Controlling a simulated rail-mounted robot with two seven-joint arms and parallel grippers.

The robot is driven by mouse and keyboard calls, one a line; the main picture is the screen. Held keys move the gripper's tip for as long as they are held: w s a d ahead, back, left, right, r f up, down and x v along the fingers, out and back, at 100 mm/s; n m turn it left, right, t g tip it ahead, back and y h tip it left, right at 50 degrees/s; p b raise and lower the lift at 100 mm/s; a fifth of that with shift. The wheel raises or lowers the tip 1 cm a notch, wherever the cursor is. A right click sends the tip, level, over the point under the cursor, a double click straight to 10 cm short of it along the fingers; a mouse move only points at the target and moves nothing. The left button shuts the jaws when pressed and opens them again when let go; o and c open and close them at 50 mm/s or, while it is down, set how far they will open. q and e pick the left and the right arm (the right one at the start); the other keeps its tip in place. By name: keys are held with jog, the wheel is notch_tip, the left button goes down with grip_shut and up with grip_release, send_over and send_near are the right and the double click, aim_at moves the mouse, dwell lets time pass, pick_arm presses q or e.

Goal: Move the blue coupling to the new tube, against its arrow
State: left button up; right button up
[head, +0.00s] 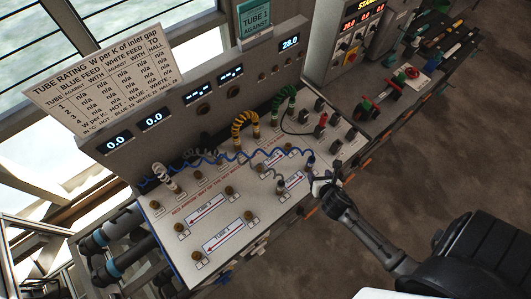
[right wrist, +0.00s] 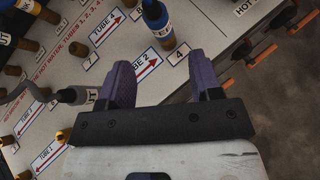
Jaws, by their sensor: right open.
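The blue coupling (head: 311,162), on a coiled blue hose (head: 235,156), stands upright at the panel's right end. In the right wrist view the blue coupling (right wrist: 156,20) stands near the head of the tube 2 arrow (right wrist: 140,68), beside a plate marked 4. A grey coupling (right wrist: 78,95) stands near that arrow's tail; it also shows in the head view (head: 281,187). My right gripper (head: 322,182) is beside the blue coupling, apart from it. Its fingers (right wrist: 164,78) are open with nothing between them. My left gripper is out of view.
The panel (head: 160,222) carries further red-and-blue tube arrows (head: 222,237) with brass ports at their ends. A teal card (head: 255,18) reads tube 1, against. White couplings (head: 163,178) stand at left.

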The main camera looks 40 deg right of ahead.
aim_at(312, 164)
jog(key=shift+n, duration=0.6)
jog(key=b+x, duration=0.5)
jog(key=x, duration=0.2)
jog(key=shift+w+f, duration=0.1)
jog(key=shift+w, duration=0.05)
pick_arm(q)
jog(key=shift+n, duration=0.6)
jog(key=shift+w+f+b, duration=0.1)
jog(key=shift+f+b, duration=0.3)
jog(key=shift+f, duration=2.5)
pick_arm(e)
jog(key=shift+x, duration=1.4)
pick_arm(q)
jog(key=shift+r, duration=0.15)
pick_arm(e)
jog(key=shift+d, duration=0.1)
jog(key=shift+p, duration=0.4)
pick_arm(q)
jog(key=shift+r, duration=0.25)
pick_arm(e)
jog(key=shift+c, duration=0.3)
grip_shut()
